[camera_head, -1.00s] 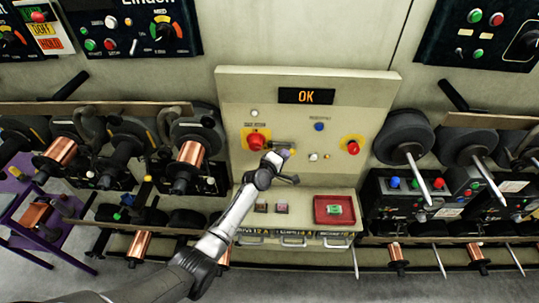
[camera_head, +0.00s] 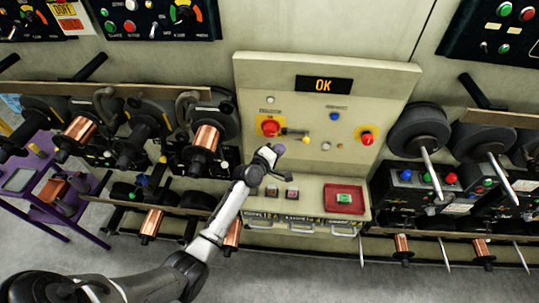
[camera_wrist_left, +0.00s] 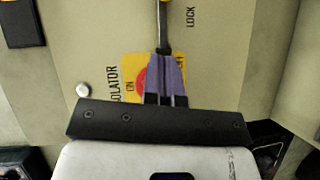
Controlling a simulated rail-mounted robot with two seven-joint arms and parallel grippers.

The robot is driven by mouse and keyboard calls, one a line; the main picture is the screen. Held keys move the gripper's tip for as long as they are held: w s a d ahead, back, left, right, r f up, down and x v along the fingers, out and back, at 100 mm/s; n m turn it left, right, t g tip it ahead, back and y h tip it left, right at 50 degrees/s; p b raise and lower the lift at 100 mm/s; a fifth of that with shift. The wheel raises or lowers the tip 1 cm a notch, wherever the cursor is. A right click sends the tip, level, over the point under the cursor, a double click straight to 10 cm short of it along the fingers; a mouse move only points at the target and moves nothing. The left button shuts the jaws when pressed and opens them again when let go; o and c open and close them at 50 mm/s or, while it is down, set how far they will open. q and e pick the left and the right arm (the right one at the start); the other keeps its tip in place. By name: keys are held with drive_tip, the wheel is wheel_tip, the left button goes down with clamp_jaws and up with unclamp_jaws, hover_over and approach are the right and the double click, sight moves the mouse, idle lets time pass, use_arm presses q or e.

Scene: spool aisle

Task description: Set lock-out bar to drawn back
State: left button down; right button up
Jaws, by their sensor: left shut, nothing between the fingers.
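The lock-out bar (camera_head: 295,131) appears to be the thin grey bar on the cream panel, running right from the red isolator knob (camera_head: 269,127) on its yellow plate. A yellow knob (camera_head: 306,140) shows by its right end. My left gripper (camera_head: 278,149) is shut and empty, below the bar in the head view. In the left wrist view, its purple fingers (camera_wrist_left: 165,58) overlap the yellow plate and partly hide the red knob (camera_wrist_left: 141,82). The bar (camera_wrist_left: 163,28) extends upward from behind the fingertips, beside the word LOCK. Contact cannot be told. My right gripper is not in view.
The panel display (camera_head: 323,84) reads OK. A second red knob (camera_head: 367,138) sits at the panel's right. Below is a shelf with a red tray (camera_head: 344,199). Copper spools (camera_head: 205,139) stand left, and dark reels (camera_head: 419,131) with protruding rods stand right.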

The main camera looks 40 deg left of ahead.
use_arm(q)
drive_tip(key=s, duration=0.4)
drive_tip(key=shift+s+r, duration=0.35)
drive_tip(key=shift+s, duration=0.05)
idle(0.4)
